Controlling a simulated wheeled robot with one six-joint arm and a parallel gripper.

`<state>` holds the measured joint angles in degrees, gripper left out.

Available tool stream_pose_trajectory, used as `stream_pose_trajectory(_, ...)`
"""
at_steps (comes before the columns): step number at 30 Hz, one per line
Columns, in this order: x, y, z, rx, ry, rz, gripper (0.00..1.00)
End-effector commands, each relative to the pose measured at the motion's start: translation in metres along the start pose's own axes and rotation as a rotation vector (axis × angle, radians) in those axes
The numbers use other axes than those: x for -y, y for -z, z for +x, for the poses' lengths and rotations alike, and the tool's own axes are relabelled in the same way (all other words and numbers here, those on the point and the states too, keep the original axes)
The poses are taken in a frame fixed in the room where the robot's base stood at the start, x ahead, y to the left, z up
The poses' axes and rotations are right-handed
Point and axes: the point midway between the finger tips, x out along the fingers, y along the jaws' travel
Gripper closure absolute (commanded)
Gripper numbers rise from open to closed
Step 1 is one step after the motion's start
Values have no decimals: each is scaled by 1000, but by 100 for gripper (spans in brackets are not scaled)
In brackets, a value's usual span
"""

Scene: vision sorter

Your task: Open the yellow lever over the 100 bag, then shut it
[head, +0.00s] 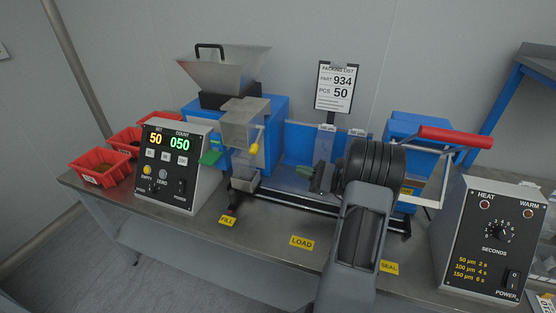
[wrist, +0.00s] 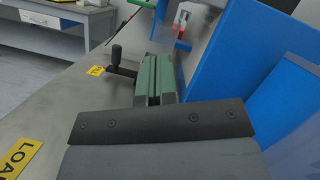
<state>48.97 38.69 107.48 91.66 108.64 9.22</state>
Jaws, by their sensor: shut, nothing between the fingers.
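A yellow knob (head: 254,148), apparently the lever's end, sits at the side of the grey metal chute (head: 238,125) on the blue counting machine. Below the chute is a small metal spout or cup (head: 245,180). No bag marked 100 can be made out under it. My gripper (head: 316,171) is at the middle of the bench, right of the yellow knob and apart from it. Its green fingers (wrist: 156,80) are closed together and empty in the wrist view. The yellow knob cannot be clearly made out in the wrist view.
The counter box (head: 180,165) shows 50 and 050. Red bins (head: 101,167) stand at the left. A red-handled sealer (head: 456,137) and timer box (head: 490,240) stand at the right. A black-knobbed handle (wrist: 117,52) is left of my fingers. Blue panels (wrist: 250,60) stand close at right.

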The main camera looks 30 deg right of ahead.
Motion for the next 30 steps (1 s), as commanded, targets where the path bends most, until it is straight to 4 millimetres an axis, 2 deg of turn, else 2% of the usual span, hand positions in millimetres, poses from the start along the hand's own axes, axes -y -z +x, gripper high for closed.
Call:
stream_pose_trajectory(5,-1,0,23,1,-5,1,100)
stream_pose_trajectory(12,-1,0,70,1,-5,1,100)
stream_pose_trajectory(18,0,-4,102,1,-4,-1,100)
stream_pose_trajectory(24,0,-21,118,0,-2,-1,100)
stream_pose_trajectory(30,0,-28,124,0,-2,0,100)
